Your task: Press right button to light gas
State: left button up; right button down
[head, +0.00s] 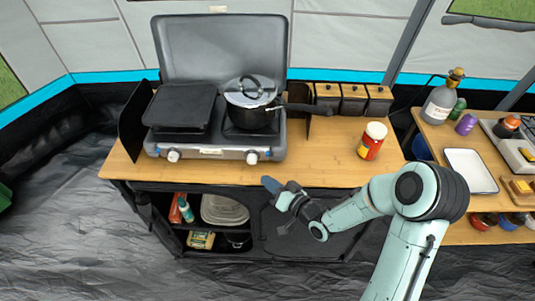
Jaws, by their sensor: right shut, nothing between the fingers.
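The grey two-burner gas stove (212,153) stands on the wooden counter with its lid raised. Its right knob (252,157) is on the front face, white with an orange-brown mark, and its left knob (173,155) is at the other end. A black pot with a glass lid (251,104) sits on the right burner. A flat dark plate (181,106) covers the left burner. My right gripper (271,184) is shut and empty, just in front of the counter edge, below and slightly right of the right knob, apart from it. My left gripper is not in view.
A red jar (371,141) stands on the counter to the right, with several dark canisters (353,99) behind it. The pot's handle reaches right. Open shelves below hold a plastic container (224,210). A side table with a white tray (470,171) is at right. The counter's front strip is clear.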

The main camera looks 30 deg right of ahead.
aim_at(268, 154)
jog(key=w+d, duration=0.1)
jog(key=w, duration=0.1)
jog(key=w+d+p, duration=0.1)
jog(key=w, duration=0.1)
jog(key=shift+w+d, duration=0.1)
jog(key=shift+d, duration=0.1)
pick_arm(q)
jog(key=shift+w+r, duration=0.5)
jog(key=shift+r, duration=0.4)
pick_arm(e)
jog(key=shift+w+d, duration=0.35)
jog(key=shift+w, duration=0.1)
jog(key=shift+w+d, duration=0.1)
dwell(0.6)
jog(key=shift+w+d, duration=0.15)
jog(key=shift+w, duration=0.1)
